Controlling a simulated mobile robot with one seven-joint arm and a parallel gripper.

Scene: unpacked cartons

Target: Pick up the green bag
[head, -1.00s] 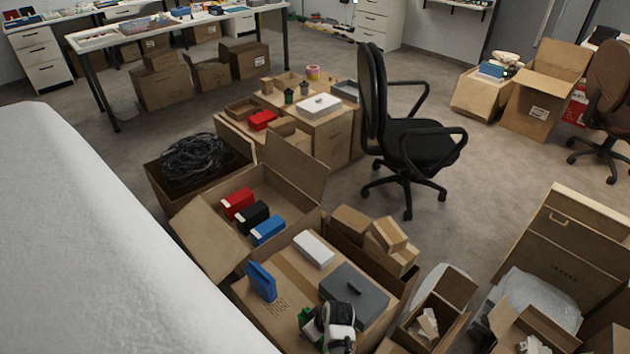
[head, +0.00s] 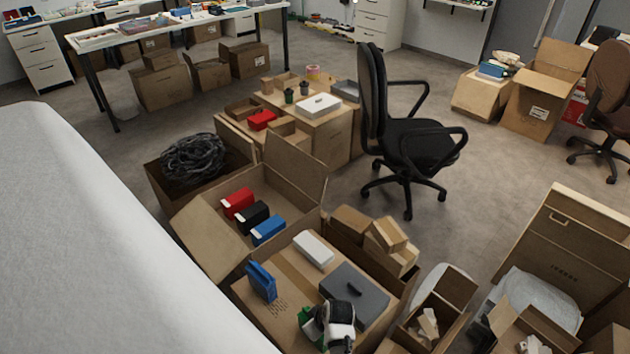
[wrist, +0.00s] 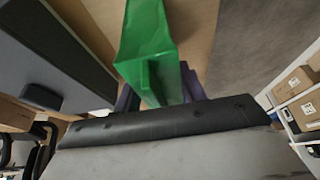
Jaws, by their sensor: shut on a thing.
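The green bag (wrist: 147,45) fills the top middle of the wrist view, over a brown cardboard surface. My gripper (wrist: 160,92) is shut on the green bag; its dark fingers show on either side of the bag's near end. In the head view a small part of the green bag (head: 306,317) shows at the left of my white and black gripper (head: 318,322), at the near end of the carton top. The rest of the bag is hidden there by my gripper.
A grey flat case (head: 355,293), a white box (head: 313,248) and a blue upright item (head: 261,281) are on the same carton top (head: 290,282). An open carton (head: 437,300) stands to the right. Open floor lies beyond, around a black chair (head: 412,145).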

